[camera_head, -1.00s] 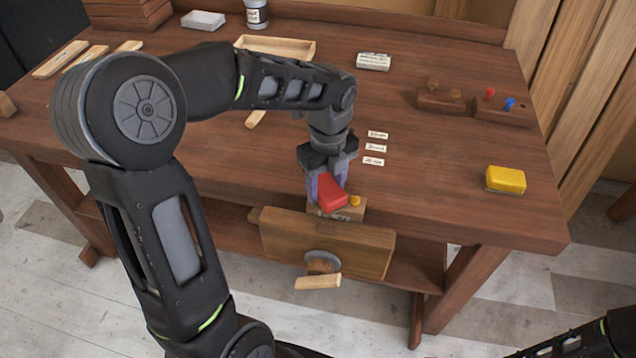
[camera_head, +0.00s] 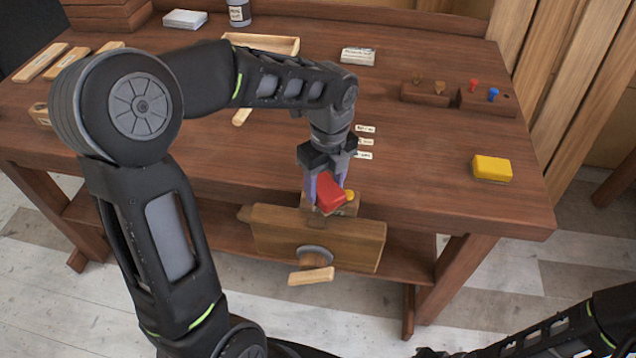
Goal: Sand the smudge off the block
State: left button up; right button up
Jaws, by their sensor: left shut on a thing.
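A red tool (camera_head: 331,196), probably a sander, is in my left gripper (camera_head: 325,190), which is shut on it. The gripper points down at the front edge of the workbench (camera_head: 420,190). A light wooden block (camera_head: 346,209) sits at the top of the wooden vise (camera_head: 320,238), right beneath the red tool. The tool covers part of the block; I cannot tell whether they touch. A small yellow spot (camera_head: 350,195) shows beside the tool. I cannot make out a smudge. My right gripper is out of view; only part of that arm shows at lower right.
A yellow block (camera_head: 492,168) lies on the right of the bench. A wooden rack with red and blue pegs (camera_head: 487,100) stands behind it. Small labels (camera_head: 365,142) lie near the gripper. A shallow tray (camera_head: 262,43) is at the back. The bench between gripper and yellow block is clear.

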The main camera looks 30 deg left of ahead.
pick_arm(q)
jog(key=shift+w+d+r, duration=0.1)
jog(key=shift+w+d, duration=0.25)
jog(key=shift+d, duration=0.35)
jog(key=shift+a, duration=0.1)
jog(key=shift+a+r+p, duration=0.1)
jog(key=shift+a+p, duration=0.3)
grip_shut()
jog(key=shift+s+a, duration=0.1)
jog(key=shift+a, duration=1)
jog(key=shift+s, duration=0.15)
jog(key=shift+a, duration=0.1)
jog(key=shift+s+a, duration=0.1)
